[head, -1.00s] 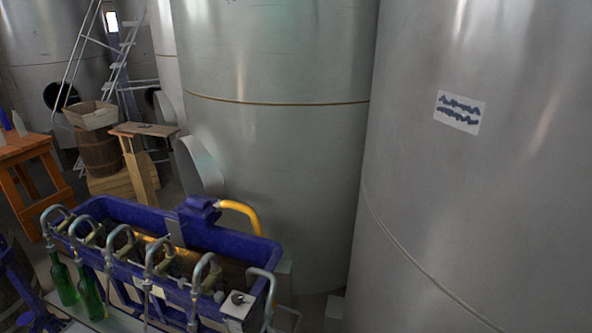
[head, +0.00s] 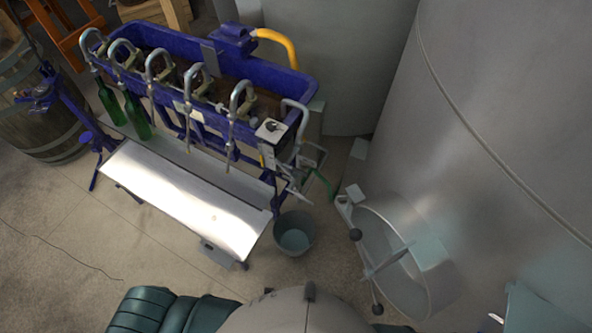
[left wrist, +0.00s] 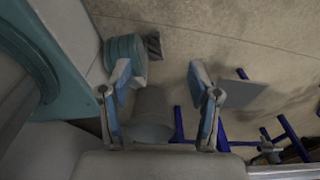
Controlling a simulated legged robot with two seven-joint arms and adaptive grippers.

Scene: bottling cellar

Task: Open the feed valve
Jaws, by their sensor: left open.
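The blue bottling filler (head: 215,82) stands at upper left in the head view, with several curved metal spouts. At its right end a metal pipe (head: 296,106) bends down beside a pale plate with a dark knob (head: 271,127). A thin green lever-like part (head: 323,181) shows below that pipe; I cannot tell for sure which part is the feed valve. My left gripper (left wrist: 160,78) is open and empty in the left wrist view, fingers spread above the floor. A grey bucket (left wrist: 151,112) shows beyond and between its fingers. Neither gripper shows in the head view.
The bucket (head: 294,233) stands on the floor by the filler's shiny tray (head: 185,198). Green bottles (head: 137,117) stand at the left spouts. A large steel tank (head: 510,110) with an open round hatch (head: 395,262) is on the right. A barrel (head: 40,115) is at left.

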